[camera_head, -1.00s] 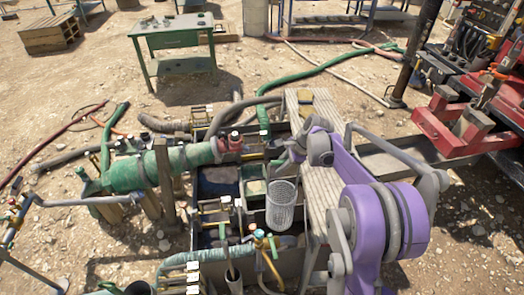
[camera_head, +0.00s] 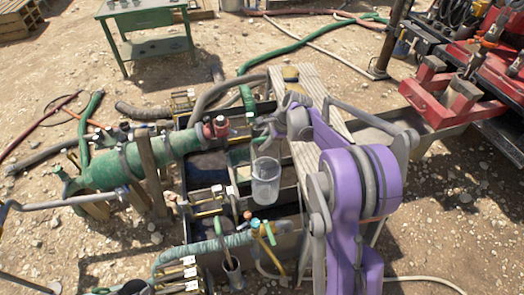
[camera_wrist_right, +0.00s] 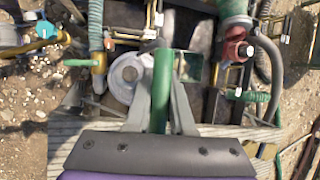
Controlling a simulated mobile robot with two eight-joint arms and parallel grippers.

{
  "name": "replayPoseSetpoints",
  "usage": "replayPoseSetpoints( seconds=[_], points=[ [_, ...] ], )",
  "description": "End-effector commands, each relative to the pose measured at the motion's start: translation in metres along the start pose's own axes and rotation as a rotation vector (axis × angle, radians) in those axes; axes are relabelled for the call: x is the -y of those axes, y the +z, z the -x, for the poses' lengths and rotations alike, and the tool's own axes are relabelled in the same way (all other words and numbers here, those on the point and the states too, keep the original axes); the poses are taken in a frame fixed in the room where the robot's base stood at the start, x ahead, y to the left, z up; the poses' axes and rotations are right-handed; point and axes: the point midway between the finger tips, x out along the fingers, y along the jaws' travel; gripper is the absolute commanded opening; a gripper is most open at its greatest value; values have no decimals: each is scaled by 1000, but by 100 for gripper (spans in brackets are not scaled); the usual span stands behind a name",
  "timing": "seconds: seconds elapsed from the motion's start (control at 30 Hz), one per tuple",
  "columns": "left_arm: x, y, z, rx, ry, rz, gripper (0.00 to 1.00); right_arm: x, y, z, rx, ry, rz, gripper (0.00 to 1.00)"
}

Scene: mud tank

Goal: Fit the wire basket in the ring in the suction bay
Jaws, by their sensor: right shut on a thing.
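The wire basket (camera_head: 266,182) is a pale grey mesh cylinder, upright over the open mud tank (camera_head: 287,240) in the head view. My right gripper (camera_head: 266,124) is above it, at the end of the purple arm. In the wrist view its two fingers (camera_wrist_right: 160,108) are closed on a green bar (camera_wrist_right: 162,85), which looks like the basket's handle. A round grey shape (camera_wrist_right: 127,74) lies just left of the bar; I cannot tell whether it is the basket. I cannot make out the ring in the suction bay. My left gripper is out of view.
A thick green pipe (camera_head: 120,172) with a red fitting (camera_head: 220,127) runs in from the left. A wooden plank (camera_head: 310,150) lies along the tank's right side. Hoses and valves (camera_head: 262,230) crowd its near end. A green table (camera_head: 145,38) stands far off.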

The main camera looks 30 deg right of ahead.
Motion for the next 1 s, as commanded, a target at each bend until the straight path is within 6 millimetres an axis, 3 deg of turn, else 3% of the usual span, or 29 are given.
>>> replayPoseSetpoints(
  seconds=[0.2, 0.63, 1.0],
  points=[
    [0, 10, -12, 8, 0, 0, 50, -9, -12, -29, 0, 1, 0, 0],
    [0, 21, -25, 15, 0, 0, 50, -17, -24, -57, 0, 0, 0, 0],
    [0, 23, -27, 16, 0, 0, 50, -18, -26, -62, 0, -1, 0, 0]
  ],
)
